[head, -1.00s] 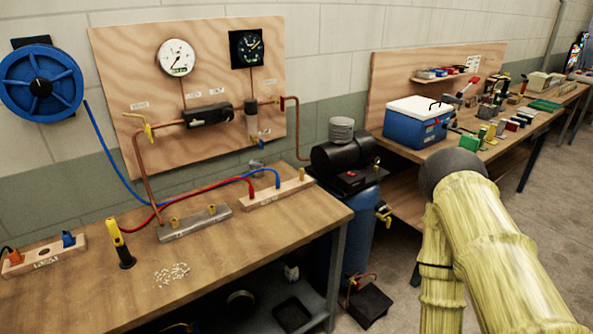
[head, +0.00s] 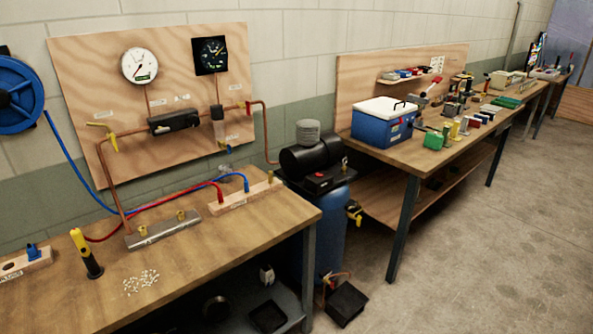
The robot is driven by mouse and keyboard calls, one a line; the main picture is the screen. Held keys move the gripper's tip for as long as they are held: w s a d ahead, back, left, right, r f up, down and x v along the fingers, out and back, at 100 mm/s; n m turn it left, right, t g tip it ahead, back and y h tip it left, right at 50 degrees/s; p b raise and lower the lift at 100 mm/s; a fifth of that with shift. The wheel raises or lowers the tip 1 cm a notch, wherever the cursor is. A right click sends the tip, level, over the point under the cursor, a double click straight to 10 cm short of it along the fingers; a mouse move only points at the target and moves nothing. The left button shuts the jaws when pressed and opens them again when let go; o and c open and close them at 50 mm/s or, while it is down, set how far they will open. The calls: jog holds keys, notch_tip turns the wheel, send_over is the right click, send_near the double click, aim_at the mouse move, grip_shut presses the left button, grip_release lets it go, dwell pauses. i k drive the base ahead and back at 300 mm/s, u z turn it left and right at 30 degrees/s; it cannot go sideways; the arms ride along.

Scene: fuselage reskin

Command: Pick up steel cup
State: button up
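I cannot make out a steel cup for certain in the head view. A grey ribbed cylinder (head: 308,132) stands on top of the black compressor (head: 312,158), but it does not clearly look like a cup. Several small metal and coloured items (head: 470,120) stand on the far workbench (head: 412,157), too small to tell apart. My gripper and arm are out of view.
The near workbench (head: 200,262) holds a yellow-black torch (head: 86,254), hose manifolds and scattered white bits. A blue cooler (head: 383,125) sits on the far bench. A black box (head: 346,303) lies on the floor by the blue tank (head: 318,225). Open floor (head: 480,260) lies at right.

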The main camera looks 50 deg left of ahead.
aim_at(226, 173)
jog(key=z, duration=0.2)
jog(key=i, duration=2.45)
jog(key=u, duration=3.8)
